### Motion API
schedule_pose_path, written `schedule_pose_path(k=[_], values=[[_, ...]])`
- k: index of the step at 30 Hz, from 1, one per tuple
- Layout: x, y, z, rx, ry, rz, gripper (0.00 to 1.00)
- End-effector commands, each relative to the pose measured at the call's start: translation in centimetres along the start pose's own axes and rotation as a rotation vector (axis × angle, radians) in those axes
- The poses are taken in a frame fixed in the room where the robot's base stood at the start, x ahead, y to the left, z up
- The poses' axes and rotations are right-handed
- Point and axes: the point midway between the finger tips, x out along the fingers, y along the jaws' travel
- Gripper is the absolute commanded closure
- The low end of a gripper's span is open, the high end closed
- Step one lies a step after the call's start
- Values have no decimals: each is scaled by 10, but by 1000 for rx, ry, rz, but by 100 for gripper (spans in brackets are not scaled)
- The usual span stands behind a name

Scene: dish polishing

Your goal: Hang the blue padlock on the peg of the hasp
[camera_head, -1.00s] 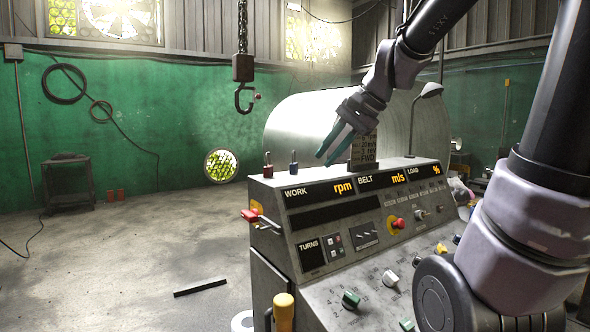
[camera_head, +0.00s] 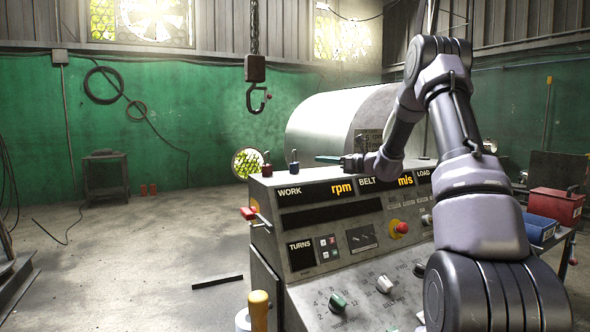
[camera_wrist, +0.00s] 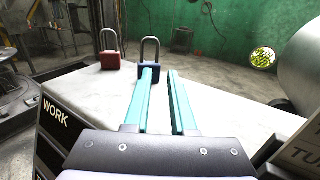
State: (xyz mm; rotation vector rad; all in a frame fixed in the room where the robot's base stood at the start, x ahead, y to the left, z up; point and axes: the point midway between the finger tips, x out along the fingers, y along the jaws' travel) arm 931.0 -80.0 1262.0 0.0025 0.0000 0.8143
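The blue padlock (camera_head: 294,166) stands upright on the console's top, shackle up, right of a red padlock (camera_head: 266,169). In the wrist view the blue padlock (camera_wrist: 163,76) is just beyond my fingertips, partly covered by the left finger. My gripper (camera_wrist: 161,70) is open, its two teal fingers parallel with a gap between them and nothing held. In the head view my gripper (camera_head: 328,159) lies low and level over the console top, pointing left at the padlock. A red fitting (camera_head: 249,213) on the console's left side may be the hasp; its peg is not clear.
The control console (camera_head: 320,255) has knobs and displays on its front. A large metal drum (camera_head: 325,125) stands behind it, and a hook (camera_head: 256,97) hangs above. In the wrist view the red padlock (camera_wrist: 110,59) stands close at left. The floor left of the console is mostly clear.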

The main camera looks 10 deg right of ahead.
Motion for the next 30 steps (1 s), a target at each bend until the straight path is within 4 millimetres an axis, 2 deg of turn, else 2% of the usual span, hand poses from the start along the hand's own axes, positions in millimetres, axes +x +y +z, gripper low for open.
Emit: schedule_pose_path(k=[9, 17, 24, 30], values=[[46, 2, -1, 0, -1, 4, 76], [67, 4, -2, -1, 0, 4, 76], [102, 5, -5, -2, 0, 3, 76], [106, 5, -4, -2, 1, 2, 76]])
